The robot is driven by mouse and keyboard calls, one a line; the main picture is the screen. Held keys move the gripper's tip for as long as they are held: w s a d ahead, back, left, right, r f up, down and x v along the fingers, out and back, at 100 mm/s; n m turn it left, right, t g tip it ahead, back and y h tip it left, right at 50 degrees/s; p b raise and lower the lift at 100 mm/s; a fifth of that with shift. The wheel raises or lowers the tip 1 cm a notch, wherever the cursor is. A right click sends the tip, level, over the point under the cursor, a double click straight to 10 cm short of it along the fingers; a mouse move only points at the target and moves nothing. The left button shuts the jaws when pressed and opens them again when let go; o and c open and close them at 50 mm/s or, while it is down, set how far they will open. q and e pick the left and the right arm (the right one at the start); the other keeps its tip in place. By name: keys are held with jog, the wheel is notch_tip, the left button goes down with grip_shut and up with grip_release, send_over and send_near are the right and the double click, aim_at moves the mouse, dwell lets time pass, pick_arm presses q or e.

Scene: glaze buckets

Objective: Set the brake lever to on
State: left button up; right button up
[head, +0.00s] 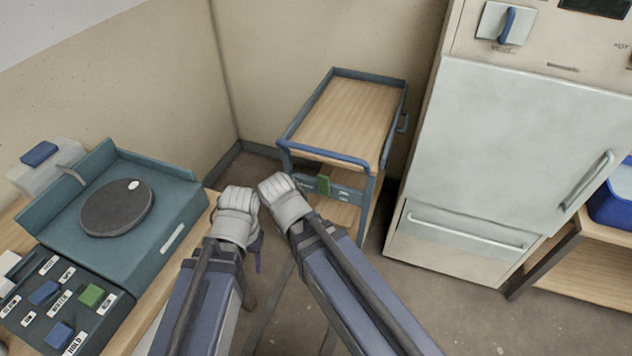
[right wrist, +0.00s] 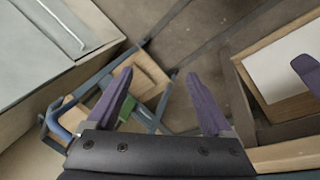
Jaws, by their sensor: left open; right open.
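The cart (head: 345,158) stands in the corner. Its front panel carries a green brake lever (head: 323,184) between small labels that are too blurred to read surely. The lever sits left of the panel's middle. In the right wrist view, a green patch of the lever (right wrist: 124,116) shows beside the left-hand finger, partly hidden. My right gripper (right wrist: 158,75) is open and empty, its fingers apart. In the head view, the right wrist is just in front of and below-left of the lever. My left gripper (head: 258,255) is open beside it, its fingers mostly hidden behind its wrist.
A bench at left holds a teal scale (head: 155,215) with a dark round plate and a button panel (head: 62,305). A tall pale cabinet (head: 530,150) stands right of the cart. A blue container (head: 612,200) sits on a wooden shelf at far right. Floor between is clear.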

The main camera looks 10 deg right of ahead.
jog(key=w+d+f+m+t+h+b, duration=0.25)
jog(key=w+d+f+b, duration=0.2)
jog(key=w+b, duration=0.3)
jog(key=w+d+f+m+t+h+b, duration=0.2)
jog(key=w+d+f+m+t+b, duration=0.1)
jog(key=w+f+b, duration=0.4)
jog(key=m+t+h+b, duration=0.3)
jog(key=t+b, duration=0.5)
jog(key=b, duration=0.9)
send_near(322, 178)
jog(key=x, duration=0.3)
jog(key=shift+w+d+y, duration=0.1)
jog(key=shift+d+y, duration=0.05)
jog(key=shift+y, duration=0.1)
jog(key=shift+x, duration=3.85)
jog(key=shift+c, duration=0.2)
grip_shut()
